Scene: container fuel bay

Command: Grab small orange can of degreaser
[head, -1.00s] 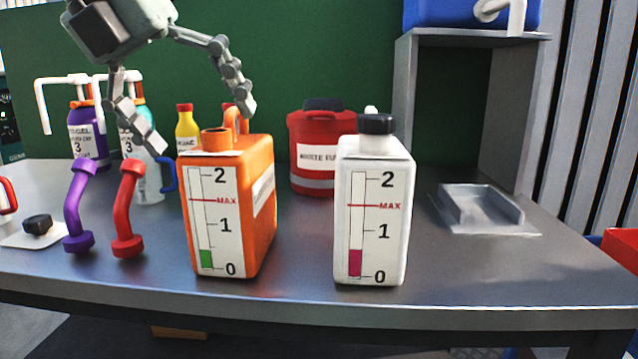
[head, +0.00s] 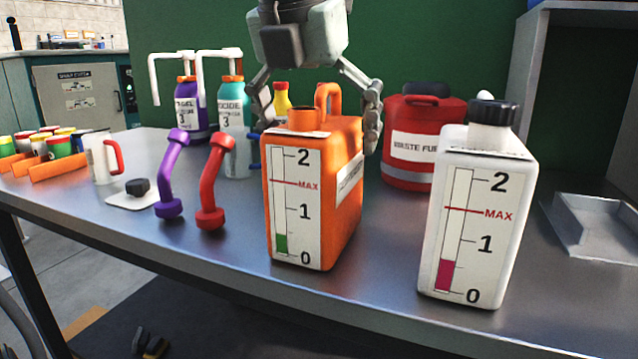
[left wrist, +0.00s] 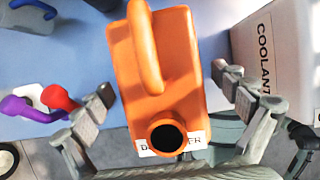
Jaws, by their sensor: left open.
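The orange can (head: 340,215) stands upright on the grey bench, with a level scale, an open neck and a top handle. It also shows from above in the left wrist view (left wrist: 185,95), its label partly hidden. My left gripper (head: 318,128) is open above and behind the can in the head view, with one finger on each side of its upper part. In the left wrist view the open fingers of the left gripper (left wrist: 162,85) lie on both sides of the can, apparently without touching it. My right gripper is not in view.
A white coolant can (head: 475,215) stands close to the right. A red waste fuel bin (head: 415,165) is behind. Red (head: 210,185) and purple (head: 172,175) spouts and pump bottles (head: 232,125) stand left. The bench front is clear.

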